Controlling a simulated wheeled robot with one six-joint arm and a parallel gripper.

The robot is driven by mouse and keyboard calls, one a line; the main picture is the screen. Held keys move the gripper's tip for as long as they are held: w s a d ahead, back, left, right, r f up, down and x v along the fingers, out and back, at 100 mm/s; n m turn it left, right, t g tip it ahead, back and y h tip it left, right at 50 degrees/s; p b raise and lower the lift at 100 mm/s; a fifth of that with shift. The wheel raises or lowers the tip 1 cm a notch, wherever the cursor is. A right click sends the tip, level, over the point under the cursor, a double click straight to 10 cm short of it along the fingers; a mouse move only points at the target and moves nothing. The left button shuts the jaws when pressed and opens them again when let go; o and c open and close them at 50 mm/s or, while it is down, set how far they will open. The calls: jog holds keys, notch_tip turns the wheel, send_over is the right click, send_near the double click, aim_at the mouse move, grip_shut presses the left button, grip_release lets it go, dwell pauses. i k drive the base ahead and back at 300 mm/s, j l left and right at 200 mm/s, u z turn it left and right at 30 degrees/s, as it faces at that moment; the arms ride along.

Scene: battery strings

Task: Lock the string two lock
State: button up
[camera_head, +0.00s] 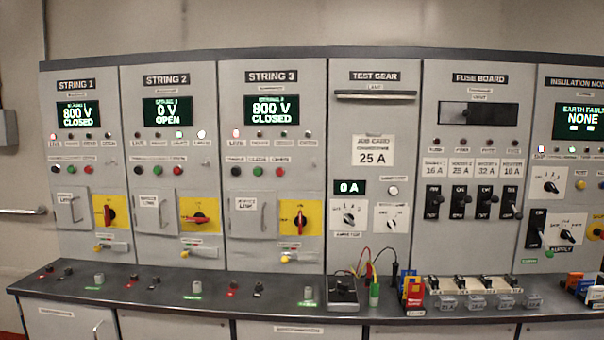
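The string two panel (150,220) is the second from the left, and its display (168,110) reads 0 V OPEN. Its red rotary handle on a yellow plate (200,218) lies about level, while the handles of strings one (109,215) and three (299,222) stand upright. Below the plate is the string two lock, a small silver fitting (203,253) with a yellow knob or key (185,253) at its left end. Its fine position is too small to tell. My gripper is not in view.
A dark shelf (150,300) runs below the panels, with small terminals and green-labelled grey knobs (196,288). A black box with leads (342,292), coloured tags (413,292) and a rack with grey padlock-like pieces (476,302) stand on its right half. Space before the string two lock looks clear.

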aim_at(184, 254)
jog(key=i+j+u, duration=0.3)
jog(key=i+j, duration=0.5)
jog(key=i+j+u, duration=0.3)
jog(key=i+j, duration=0.5)
jog(key=i, duration=0.1)
